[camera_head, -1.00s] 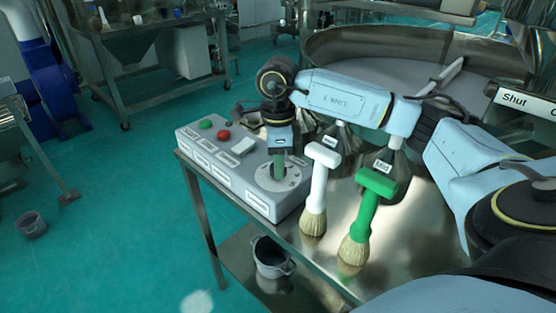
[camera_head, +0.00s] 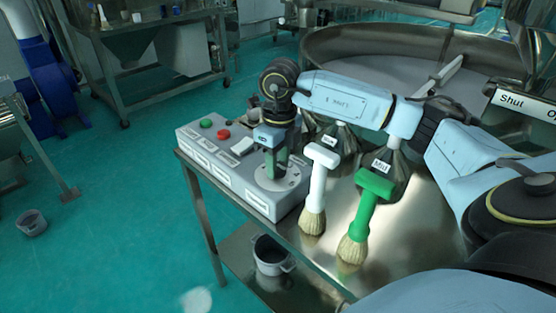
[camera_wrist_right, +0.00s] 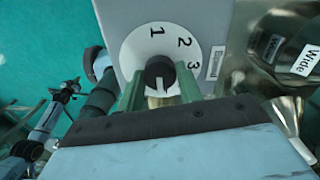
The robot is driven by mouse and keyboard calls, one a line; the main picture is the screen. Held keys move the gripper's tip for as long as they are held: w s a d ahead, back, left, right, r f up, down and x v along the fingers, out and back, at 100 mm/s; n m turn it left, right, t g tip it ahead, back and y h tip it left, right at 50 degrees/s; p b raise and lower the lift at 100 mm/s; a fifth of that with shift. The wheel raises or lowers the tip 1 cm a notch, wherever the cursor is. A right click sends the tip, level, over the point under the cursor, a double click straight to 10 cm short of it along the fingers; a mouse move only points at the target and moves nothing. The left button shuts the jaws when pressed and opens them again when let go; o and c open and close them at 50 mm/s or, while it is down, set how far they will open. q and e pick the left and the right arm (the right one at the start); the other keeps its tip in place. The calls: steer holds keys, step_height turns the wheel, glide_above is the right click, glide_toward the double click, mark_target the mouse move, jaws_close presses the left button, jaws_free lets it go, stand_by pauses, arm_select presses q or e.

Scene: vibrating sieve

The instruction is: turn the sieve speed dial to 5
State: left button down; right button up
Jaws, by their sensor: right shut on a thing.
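The control box (camera_head: 238,192) stands on the metal table's left corner, with a round white dial plate on its top. The dial plate (camera_wrist_right: 138,50) shows the numbers 1, 2 and 3 in the wrist view; the rest of its scale is hidden. My right gripper (camera_head: 274,172) points down over the dial. In the wrist view, its green fingers (camera_wrist_right: 160,88) close around the dark knob (camera_wrist_right: 160,68). A pale mark shows on the knob's near side, away from the visible numbers; its exact reading cannot be told.
A green button (camera_head: 206,123), a red button (camera_head: 223,135) and a pale switch (camera_head: 243,147) share the box top. A white brush (camera_head: 319,185) and a green brush (camera_head: 369,205) stand close right of the box. The large sieve pan (camera_head: 390,40) lies behind my arm.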

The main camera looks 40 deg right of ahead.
mark_target(280, 164)
stand_by(0.5)
steer(key=o, duration=1)
step_height(280, 164, up, 14)
steer(key=p, duration=0.1)
steer(key=shift+d+f, duration=0.25)
steer(key=shift+d, duration=0.05)
